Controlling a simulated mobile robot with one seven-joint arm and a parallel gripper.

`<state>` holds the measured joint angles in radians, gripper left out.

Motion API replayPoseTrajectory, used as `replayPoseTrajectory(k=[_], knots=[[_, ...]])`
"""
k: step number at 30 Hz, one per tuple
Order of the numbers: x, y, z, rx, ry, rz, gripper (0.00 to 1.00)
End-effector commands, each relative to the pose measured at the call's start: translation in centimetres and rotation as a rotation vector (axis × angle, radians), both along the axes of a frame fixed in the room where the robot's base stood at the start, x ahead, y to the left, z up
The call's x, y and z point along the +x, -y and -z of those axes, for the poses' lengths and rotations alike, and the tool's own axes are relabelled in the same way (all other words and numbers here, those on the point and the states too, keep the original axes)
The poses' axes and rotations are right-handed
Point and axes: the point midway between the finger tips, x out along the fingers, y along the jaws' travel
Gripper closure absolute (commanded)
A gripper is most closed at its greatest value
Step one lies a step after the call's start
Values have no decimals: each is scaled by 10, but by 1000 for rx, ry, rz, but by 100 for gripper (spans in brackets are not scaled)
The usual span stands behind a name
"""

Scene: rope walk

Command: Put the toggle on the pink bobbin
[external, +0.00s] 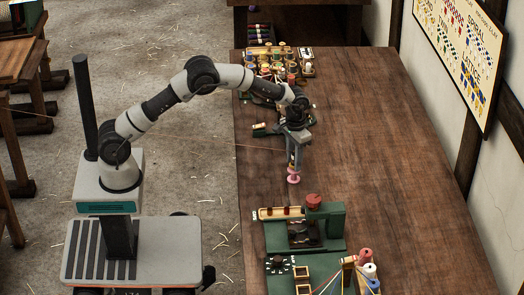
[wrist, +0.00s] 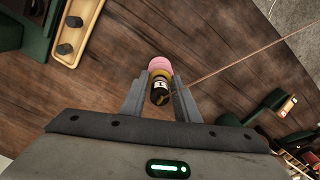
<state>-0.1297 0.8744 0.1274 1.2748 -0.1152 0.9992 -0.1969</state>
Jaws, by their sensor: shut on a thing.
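My gripper (wrist: 160,97) is shut on a small dark piece with a white mark and an ochre band, which looks like the toggle (wrist: 159,98). The pink bobbin (wrist: 160,64) shows just beyond the fingertips in the wrist view, partly hidden by the held piece. In the external view the pink bobbin (external: 294,179) is directly below my gripper (external: 294,168). The held piece is hidden by the fingers there. I cannot tell whether it touches the bobbin. A thin cord (wrist: 238,63) runs off from beside the held piece.
A green bench device (external: 330,222) with a wooden tray (external: 283,213) stands in front. Several spools (external: 278,70) crowd the back left of the table. A green block (external: 261,130) lies left of my gripper. The table's right side (external: 390,160) is clear.

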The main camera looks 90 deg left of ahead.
Motion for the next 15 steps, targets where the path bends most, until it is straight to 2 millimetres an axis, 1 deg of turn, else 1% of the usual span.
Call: replayPoseTrajectory(k=[3, 4, 6, 7, 15], knots=[[0, 0, 4, 0, 0, 0, 94], [0, 0, 3, 0, 0, 0, 67], [0, 0, 3, 0, 0, 0, 55], [0, 0, 3, 0, 0, 0, 53], [0, 0, 2, 0, 0, 0, 53]])
